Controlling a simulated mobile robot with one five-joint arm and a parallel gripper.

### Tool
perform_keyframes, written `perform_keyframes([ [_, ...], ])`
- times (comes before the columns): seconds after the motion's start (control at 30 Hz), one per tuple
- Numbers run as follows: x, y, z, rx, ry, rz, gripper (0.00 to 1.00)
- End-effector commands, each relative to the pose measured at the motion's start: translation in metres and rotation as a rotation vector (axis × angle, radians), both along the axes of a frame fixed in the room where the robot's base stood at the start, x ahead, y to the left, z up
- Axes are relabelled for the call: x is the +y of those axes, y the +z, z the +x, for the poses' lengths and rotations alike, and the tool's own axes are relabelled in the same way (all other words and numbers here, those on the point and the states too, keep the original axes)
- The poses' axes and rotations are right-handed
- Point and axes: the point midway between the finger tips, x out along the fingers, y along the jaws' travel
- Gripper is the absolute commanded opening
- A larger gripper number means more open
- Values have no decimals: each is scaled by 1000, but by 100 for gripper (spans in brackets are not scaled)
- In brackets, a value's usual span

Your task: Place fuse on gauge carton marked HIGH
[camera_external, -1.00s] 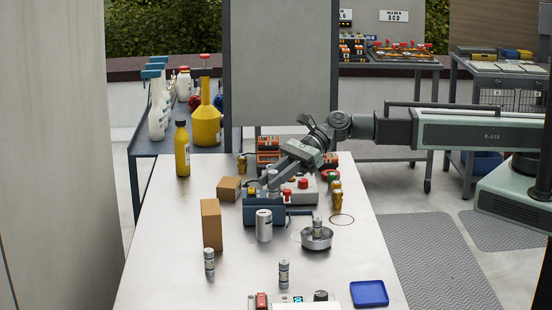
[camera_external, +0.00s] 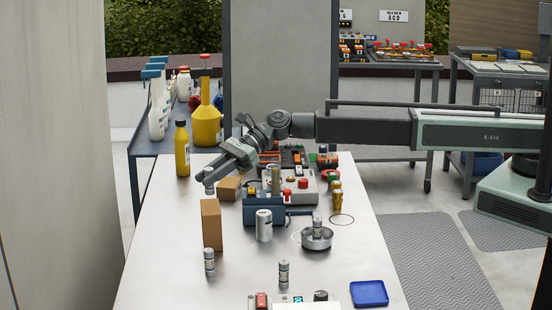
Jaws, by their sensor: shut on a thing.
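My gripper (camera_external: 207,181) is at the left side of the table, above and behind the tall brown carton (camera_external: 211,226) and just left of the small brown carton (camera_external: 229,190). It is shut on a small grey piece, apparently a fuse, mostly hidden by the jaws. No HIGH mark is legible on either carton. Other grey fuses stand upright: a front left fuse (camera_external: 209,262), a front middle fuse (camera_external: 284,273) and a fuse in the round metal dish (camera_external: 317,228).
A blue toolbox-like case (camera_external: 264,212) with a silver can (camera_external: 264,226) before it stands mid-table. A yellow bottle (camera_external: 182,150) is at the back left. A blue tray (camera_external: 369,293) lies front right. The table's left front is clear.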

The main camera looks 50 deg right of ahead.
Motion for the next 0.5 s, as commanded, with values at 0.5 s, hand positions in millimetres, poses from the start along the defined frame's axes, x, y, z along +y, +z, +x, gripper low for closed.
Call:
perform_keyframes([
  [0.5,1,-36,1,0,0,0,0],
])
